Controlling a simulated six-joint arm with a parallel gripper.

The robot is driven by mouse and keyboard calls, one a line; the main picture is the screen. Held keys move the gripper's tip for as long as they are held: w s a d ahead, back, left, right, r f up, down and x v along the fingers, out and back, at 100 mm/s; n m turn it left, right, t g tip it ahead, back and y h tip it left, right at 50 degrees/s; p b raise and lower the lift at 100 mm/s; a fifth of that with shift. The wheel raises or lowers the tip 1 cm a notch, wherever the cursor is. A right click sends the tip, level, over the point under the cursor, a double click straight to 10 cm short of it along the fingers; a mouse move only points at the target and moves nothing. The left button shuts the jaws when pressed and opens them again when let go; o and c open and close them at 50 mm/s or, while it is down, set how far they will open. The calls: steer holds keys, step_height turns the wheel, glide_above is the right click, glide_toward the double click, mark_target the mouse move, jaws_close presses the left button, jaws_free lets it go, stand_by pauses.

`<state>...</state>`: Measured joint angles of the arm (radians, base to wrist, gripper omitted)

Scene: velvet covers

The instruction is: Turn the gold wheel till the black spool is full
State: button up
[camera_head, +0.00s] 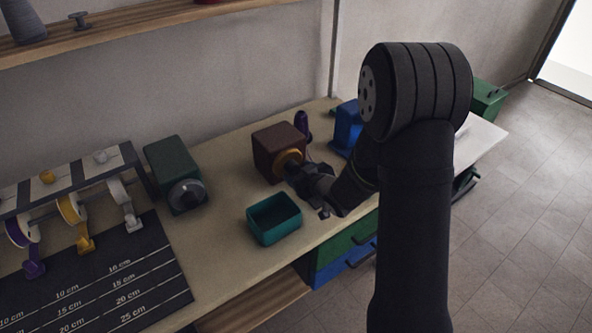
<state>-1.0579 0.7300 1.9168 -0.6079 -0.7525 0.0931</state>
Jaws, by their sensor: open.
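The gold wheel (288,160) is on the front of a dark brown box (277,140) in the middle of the bench. My gripper (297,173) is open, with its dark fingers right at the wheel's lower right side. They cover part of the wheel, and I cannot tell whether they touch it. A purple cone or spool (301,124) stands behind the box's right side. I cannot make out the black spool; the gripper and arm hide part of that area.
A teal open bin (261,234) sits at the bench's front edge. A green box with a grey knob (169,160) stands left. A ribbon rack (75,178) and dark measuring mat (120,280) are further left. A blue item (348,122) is behind my arm.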

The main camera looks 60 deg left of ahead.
steer(key=shift+x, duration=1.25)
steer(key=c, duration=1)
steer(key=shift+o, duration=0.2)
steer(key=shift+w+m+g, duration=0.15)
steer(key=shift+m+g, duration=1.05)
steer(key=shift+m, duration=0.3)
